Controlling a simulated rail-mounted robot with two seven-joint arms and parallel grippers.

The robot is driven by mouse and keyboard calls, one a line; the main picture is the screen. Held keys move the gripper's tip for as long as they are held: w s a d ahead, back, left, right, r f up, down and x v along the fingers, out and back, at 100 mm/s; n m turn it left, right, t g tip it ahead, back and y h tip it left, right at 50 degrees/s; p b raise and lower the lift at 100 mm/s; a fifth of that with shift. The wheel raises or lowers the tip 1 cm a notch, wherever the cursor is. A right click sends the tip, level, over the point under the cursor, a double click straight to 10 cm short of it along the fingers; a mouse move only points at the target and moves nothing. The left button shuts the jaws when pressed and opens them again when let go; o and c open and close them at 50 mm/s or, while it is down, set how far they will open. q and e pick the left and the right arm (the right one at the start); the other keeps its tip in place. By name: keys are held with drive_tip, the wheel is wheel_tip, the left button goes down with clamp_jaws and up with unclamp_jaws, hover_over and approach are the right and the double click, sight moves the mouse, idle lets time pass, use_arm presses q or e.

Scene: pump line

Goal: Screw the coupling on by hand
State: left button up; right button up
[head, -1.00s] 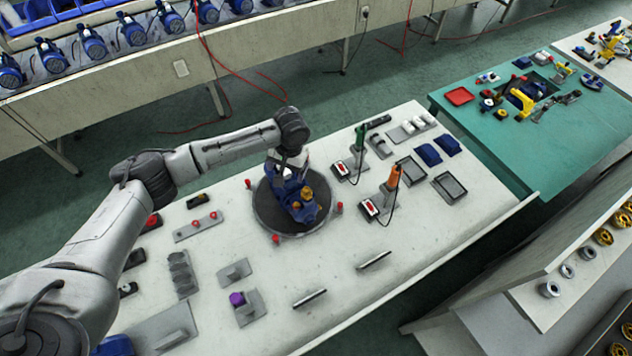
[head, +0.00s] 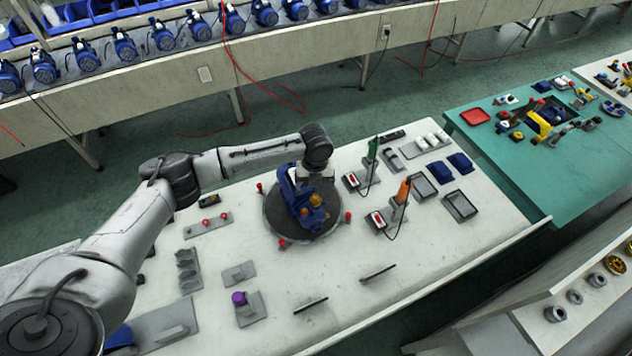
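A blue pump (head: 290,185) with a brass-coloured part (head: 316,201) on top stands on a dark round turntable (head: 276,218) with red knobs around its rim. I cannot tell whether the brass part is the coupling. My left arm reaches in from the left, and its wrist is over the back right of the pump. My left gripper (head: 317,182) points down close beside the pump, near the brass part. Its fingers are too small and covered to show whether they are open or hold anything. My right gripper is not in view.
On the white bench, a green-handled tool (head: 372,150) and an orange-handled tool (head: 403,191) stand right of the turntable, with cords. Grey trays (head: 461,205) lie farther right. A purple knob (head: 239,298) on a grey plate stands in front. The bench between has clear patches.

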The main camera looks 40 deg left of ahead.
sight(316, 196)
use_arm(q)
drive_tip(key=m, duration=0.4)
drive_tip(key=shift+d, duration=0.1)
drive_tip(key=m, duration=0.3)
drive_tip(key=shift+w+m, duration=0.1)
drive_tip(key=shift+m, duration=0.3)
drive_tip(key=shift+f, duration=0.25)
wheel_tip(316, 196, down, 4)
drive_tip(key=b, duration=0.4)
drive_tip(key=shift+r, duration=0.15)
drive_tip(key=shift+f+b, duration=0.4)
drive_tip(key=shift+f, duration=0.05)
drive_tip(key=shift+r, duration=0.1)
drive_tip(key=shift+p, duration=0.65)
drive_tip(key=shift+f, duration=0.5)
